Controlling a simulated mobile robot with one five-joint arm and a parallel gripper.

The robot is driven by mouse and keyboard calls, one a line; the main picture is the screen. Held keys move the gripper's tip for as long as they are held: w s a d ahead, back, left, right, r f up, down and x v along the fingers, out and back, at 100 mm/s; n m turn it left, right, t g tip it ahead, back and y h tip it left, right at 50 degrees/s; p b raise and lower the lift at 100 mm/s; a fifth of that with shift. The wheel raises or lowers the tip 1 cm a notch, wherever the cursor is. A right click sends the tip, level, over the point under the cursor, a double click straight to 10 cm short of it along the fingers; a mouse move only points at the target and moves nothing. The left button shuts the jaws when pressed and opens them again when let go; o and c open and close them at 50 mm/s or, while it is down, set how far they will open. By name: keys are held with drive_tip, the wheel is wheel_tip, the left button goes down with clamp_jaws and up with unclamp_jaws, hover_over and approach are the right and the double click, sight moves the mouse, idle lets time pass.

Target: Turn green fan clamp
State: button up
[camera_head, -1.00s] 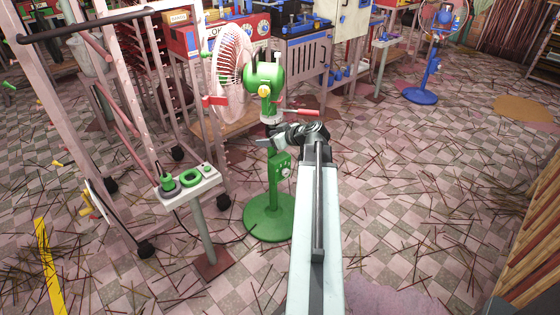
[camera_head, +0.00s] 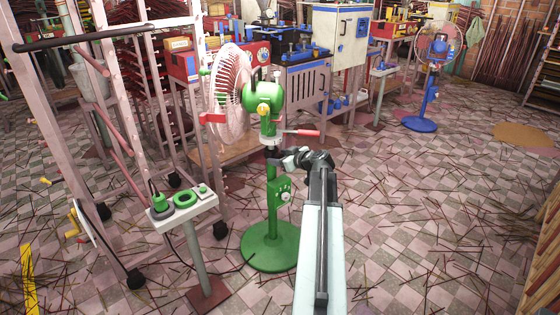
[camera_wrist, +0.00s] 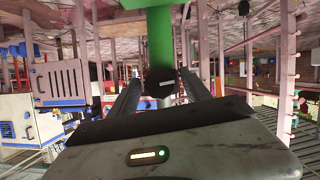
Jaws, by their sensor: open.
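The green fan (camera_head: 263,97) stands upright on a green pole and a round green base (camera_head: 270,247). A lever with a red handle (camera_head: 301,132) sticks out to the right below its head, and a red knob (camera_head: 213,118) sits on the left. A dark collar (camera_head: 271,148) is on the pole below the head. My gripper (camera_head: 278,158) is at the pole just below this collar. In the wrist view the green pole (camera_wrist: 160,38) and a dark part with a pale label (camera_wrist: 160,82) appear between my open fingers (camera_wrist: 160,92). I cannot tell whether the fingers touch it.
A small post with green controls (camera_head: 184,204) stands left of the fan, beside a wheeled pink rack (camera_head: 118,150). Machines, including a blue and white cabinet (camera_head: 337,45), stand behind. A blue fan (camera_head: 419,122) is at the back right. The stick-strewn floor on the right has room.

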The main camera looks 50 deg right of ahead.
clamp_jaws()
drive_tip(key=shift+d+m+y, duration=0.15)
drive_tip(key=shift+m+y, duration=0.15)
drive_tip(key=shift+m, duration=0.1)
drive_tip(key=shift+m+y, duration=0.5)
drive_tip(key=shift+m, duration=0.1)
unclamp_jaws()
drive_tip(key=p+v, duration=0.3)
drive_tip(key=v, duration=0.5)
